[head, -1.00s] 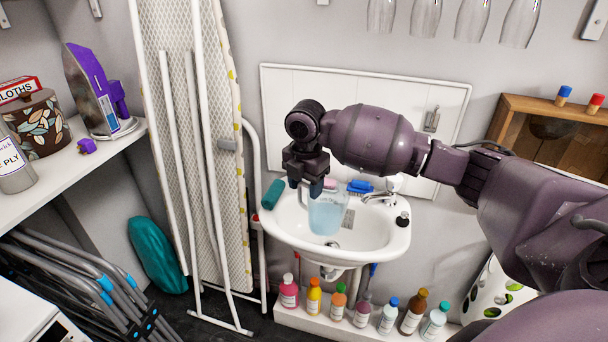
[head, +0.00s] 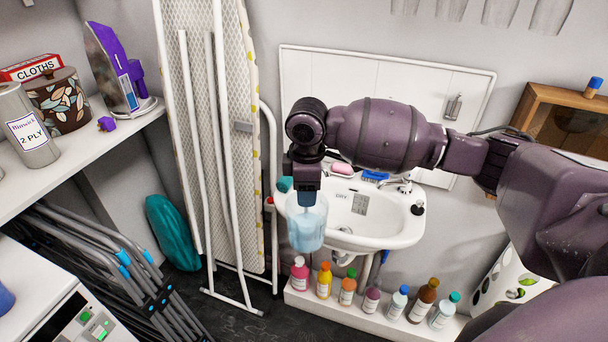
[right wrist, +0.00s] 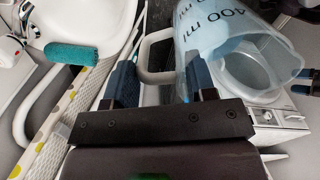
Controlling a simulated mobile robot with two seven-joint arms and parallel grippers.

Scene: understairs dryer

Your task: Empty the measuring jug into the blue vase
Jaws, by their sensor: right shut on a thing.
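The clear measuring jug (head: 306,232) holds pale blue liquid and looks roughly upright in the head view. My right gripper (head: 306,198) is shut on its handle, above the front left edge of the sink. In the right wrist view the jug (right wrist: 228,45) shows a "400 ml" mark, and its pale handle (right wrist: 155,58) lies between the fingers of the right gripper (right wrist: 160,85). A rounded blue thing (head: 5,299), cut off by the left edge of the head view, may be the blue vase.
The white sink (head: 385,233) is behind and right of the jug. Several bottles (head: 372,300) stand on a low ledge below. An ironing board (head: 215,130) leans left of the sink. Folded chairs (head: 120,270) stand between it and a white appliance (head: 75,320).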

